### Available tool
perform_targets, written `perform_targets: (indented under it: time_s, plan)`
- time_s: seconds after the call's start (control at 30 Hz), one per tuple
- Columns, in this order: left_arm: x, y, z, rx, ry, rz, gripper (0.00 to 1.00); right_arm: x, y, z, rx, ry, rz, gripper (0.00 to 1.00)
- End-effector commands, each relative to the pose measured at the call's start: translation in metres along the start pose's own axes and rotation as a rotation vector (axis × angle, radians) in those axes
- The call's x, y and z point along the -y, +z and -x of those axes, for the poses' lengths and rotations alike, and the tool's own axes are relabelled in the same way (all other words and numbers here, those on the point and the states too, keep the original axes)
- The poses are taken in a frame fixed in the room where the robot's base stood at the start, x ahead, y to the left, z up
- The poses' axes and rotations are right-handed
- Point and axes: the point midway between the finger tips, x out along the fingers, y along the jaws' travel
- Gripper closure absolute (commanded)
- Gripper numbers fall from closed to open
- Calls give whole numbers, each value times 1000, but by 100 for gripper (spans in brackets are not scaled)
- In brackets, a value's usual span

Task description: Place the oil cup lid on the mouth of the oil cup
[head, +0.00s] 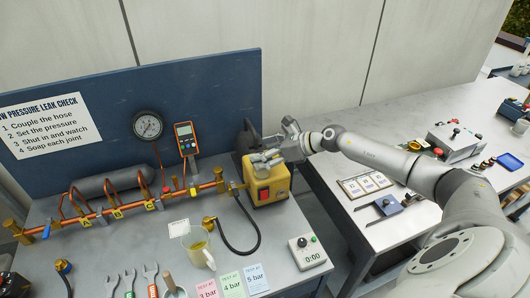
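My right gripper (277,146) is at the top of a yellow box-shaped unit (263,186) with a red switch, at the right end of the copper pipe rig. Its grey fingers cover much of the unit's top. I cannot tell whether they are open or shut, or whether anything is between them. A dark rounded part (247,136) stands behind the unit. I cannot make out the oil cup or its lid for certain; they may be hidden by the gripper. My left gripper is not in view.
A pale mug (198,246) stands in front of the rig, with a black hose (252,236) beside it. A timer box (307,252), coloured cards (232,285) and wrenches (131,283) lie near the front. A gap separates this bench from the right table (340,150).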

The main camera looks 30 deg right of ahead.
Motion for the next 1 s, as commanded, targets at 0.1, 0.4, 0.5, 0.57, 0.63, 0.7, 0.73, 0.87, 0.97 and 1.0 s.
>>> perform_targets:
  time_s: [0.1,0.4,0.5,0.57,0.63,0.7,0.73,0.87,0.97,1.0]
  plan:
    - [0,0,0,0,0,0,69,0,0,0,0,0,0,19]
    - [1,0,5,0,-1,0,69,0,4,3,0,0,0,19]
    - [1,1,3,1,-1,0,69,1,1,12,-4,-2,0,19]
    - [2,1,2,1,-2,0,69,1,0,22,-5,-2,0,19]
    - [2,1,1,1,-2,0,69,0,1,36,-7,-1,4,19]
    - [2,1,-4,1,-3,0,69,1,-2,46,-6,-3,0,19]
    - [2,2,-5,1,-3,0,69,1,-2,51,-6,-2,0,19]
    - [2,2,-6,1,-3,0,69,0,0,69,-6,-2,-2,19]
    - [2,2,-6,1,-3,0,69,0,0,80,-5,-1,-2,19]
    - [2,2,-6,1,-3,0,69,0,0,83,-6,-1,-2,19]
